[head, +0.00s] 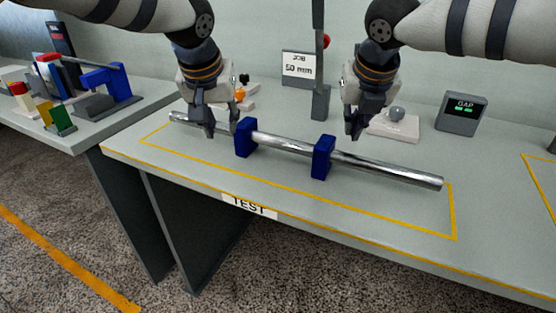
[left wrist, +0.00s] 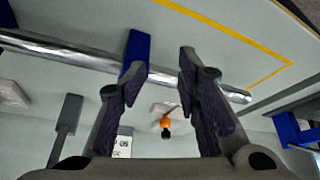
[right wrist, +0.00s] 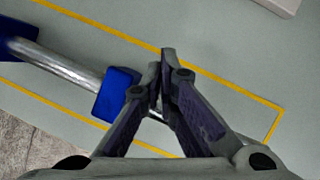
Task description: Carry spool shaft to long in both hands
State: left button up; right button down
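The spool shaft is a long polished metal bar (head: 390,173) lying across two dark blue supports (head: 246,138) (head: 322,158) on the table. My left gripper (head: 222,132) is open near the shaft's left part, left of the left support. In the left wrist view the shaft (left wrist: 60,50) passes beyond the spread fingers, with nothing gripped. My right gripper (head: 354,136) is above and behind the shaft, just right of the right support. In the right wrist view its fingertips (right wrist: 162,62) are together and empty, and they hide part of the shaft (right wrist: 68,68).
A yellow outline (head: 453,210) surrounds the shaft area on the table. Behind stand a grey post (head: 320,100), a "50 mm" sign (head: 299,66) and a GAP display (head: 461,114). A side table (head: 75,135) at the left holds colored blocks and a blue stand (head: 120,85).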

pick_arm(q)
jog(key=shift+a+f, duration=0.1)
jog(key=shift+a, duration=0.05)
pick_arm(e)
jog(key=shift+d+f, duration=0.1)
jog(key=c, duration=1.7)
grip_release()
jog(key=shift+d, duration=0.1)
pick_arm(q)
jog(key=shift+a, duration=0.1)
pick_arm(e)
jog(key=shift+w, duration=0.1)
pick_arm(q)
jog(key=v, duration=1.2)
pick_arm(e)
jog(key=v, duration=1.2)
pick_arm(q)
jog(key=shift+w, duration=0.1)
